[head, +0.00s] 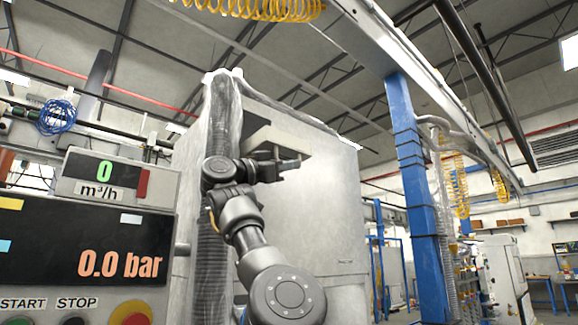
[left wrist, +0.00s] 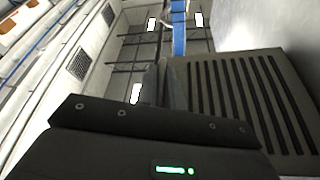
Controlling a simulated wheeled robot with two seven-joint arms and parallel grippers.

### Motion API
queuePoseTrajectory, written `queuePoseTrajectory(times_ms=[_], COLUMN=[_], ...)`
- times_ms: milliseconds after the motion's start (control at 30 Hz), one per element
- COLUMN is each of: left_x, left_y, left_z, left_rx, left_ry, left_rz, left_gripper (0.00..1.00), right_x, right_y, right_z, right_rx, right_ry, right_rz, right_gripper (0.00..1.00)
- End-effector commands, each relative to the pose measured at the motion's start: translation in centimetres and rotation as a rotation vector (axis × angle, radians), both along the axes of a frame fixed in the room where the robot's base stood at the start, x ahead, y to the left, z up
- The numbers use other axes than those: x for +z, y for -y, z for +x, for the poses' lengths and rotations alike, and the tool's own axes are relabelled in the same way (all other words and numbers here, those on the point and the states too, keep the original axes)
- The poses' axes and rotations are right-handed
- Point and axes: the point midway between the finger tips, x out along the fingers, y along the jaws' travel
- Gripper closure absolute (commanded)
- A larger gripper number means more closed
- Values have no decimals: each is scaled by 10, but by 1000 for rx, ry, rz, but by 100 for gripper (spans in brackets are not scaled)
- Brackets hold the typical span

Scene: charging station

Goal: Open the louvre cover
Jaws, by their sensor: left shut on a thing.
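The louvre cover (left wrist: 245,95) is a beige panel with several dark parallel slots, filling the right of the left wrist view. In the left wrist view the fingers (left wrist: 166,90) are shut at the cover's left edge. What lies behind the flap is hidden. My right gripper is not in view.
A control panel reading 0.0 bar (head: 80,250) stands at the left, close to my arm. A ribbed grey hose (head: 212,250) runs up the cabinet's left side. A blue post (head: 415,190) stands to the right. The air right of my gripper looks clear.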

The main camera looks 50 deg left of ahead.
Motion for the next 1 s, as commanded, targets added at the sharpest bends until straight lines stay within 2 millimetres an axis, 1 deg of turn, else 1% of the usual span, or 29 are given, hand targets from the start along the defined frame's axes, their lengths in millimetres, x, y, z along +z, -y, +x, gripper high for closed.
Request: queuePoseTrajectory(times_ms=[200, 233, 400, 667, 767, 867, 1000], left_x=[0, 0, 0, 0, -3, -9, -20], left_y=[0, 0, 0, 0, -1, -4, -9], left_z=[0, 0, 0, 0, -6, -17, -44], left_rx=[-1, -1, 0, 0, 1, 2, 2], left_ry=[-1, -1, -1, 0, 2, 3, 4], left_rz=[0, 0, -1, 0, -1, 0, -3], left_gripper=[100, 90, 69, 69, 69, 69, 69], right_x=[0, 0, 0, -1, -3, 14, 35], right_y=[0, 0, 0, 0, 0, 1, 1], right_z=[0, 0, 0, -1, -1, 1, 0], right_rx=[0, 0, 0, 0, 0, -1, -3], right_ry=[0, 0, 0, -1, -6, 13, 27], right_rz=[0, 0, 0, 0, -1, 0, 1], right_gripper=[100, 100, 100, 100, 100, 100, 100])
